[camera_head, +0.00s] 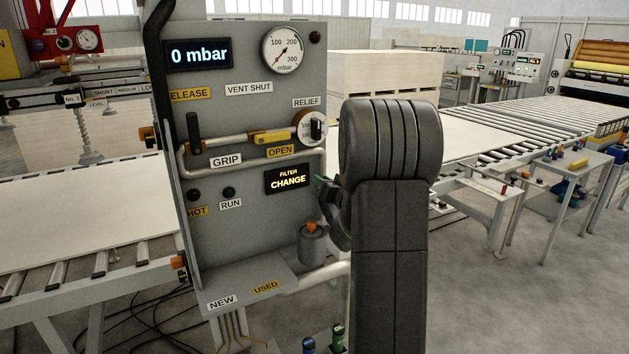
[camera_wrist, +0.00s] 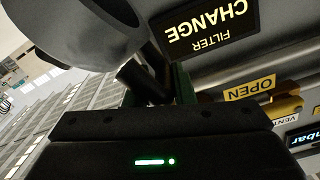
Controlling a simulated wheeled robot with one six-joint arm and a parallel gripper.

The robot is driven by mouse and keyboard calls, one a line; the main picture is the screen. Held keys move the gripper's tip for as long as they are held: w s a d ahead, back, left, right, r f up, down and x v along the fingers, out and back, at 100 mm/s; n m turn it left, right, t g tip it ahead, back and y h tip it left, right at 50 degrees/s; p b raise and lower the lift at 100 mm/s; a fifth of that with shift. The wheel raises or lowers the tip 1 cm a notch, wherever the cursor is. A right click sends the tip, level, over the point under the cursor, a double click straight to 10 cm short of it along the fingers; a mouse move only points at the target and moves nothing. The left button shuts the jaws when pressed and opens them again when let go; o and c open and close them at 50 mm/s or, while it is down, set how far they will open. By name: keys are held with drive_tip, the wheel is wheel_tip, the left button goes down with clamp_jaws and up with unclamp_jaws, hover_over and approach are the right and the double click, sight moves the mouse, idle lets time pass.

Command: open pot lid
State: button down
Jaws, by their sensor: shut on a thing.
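My gripper (camera_head: 322,186) is above and right of the pot, partly hidden by my arm. In the wrist view, which is upside down, my gripper (camera_wrist: 157,90) is shut on a short black handle (camera_wrist: 137,78). A large round grey part (camera_wrist: 85,32) lies just beyond the handle. It looks like the lid, but I cannot tell if it touches the pot.
The panel (camera_head: 240,150) carries a lit "FILTER CHANGE" sign (camera_head: 288,179), a gauge (camera_head: 284,50) and a lever pipe. Roller conveyors (camera_head: 500,135) stand to the right.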

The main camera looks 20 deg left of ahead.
drive_tip(key=shift+w+d+m+p, duration=0.45)
drive_tip(key=shift+w+d+m, duration=0.5)
drive_tip(key=shift+w, duration=0.25)
drive_tip(key=shift+w+d+f, duration=0.35)
drive_tip(key=shift+w+d, duration=0.4)
drive_tip(key=shift+w, duration=0.05)
drive_tip(key=shift+w+d+f, duration=0.15)
drive_tip(key=shift+w+d, duration=0.05)
drive_tip(key=shift+f, duration=0.1)
drive_tip(key=c, duration=1.4)
unclamp_jaws()
drive_tip(key=shift+w, duration=0.1)
drive_tip(key=shift+o, duration=0.2)
drive_tip(key=shift+r, duration=0.2)
drive_tip(key=b+v, duration=0.2)
drive_tip(key=v, duration=1.2)
drive_tip(key=shift+b, duration=0.35)
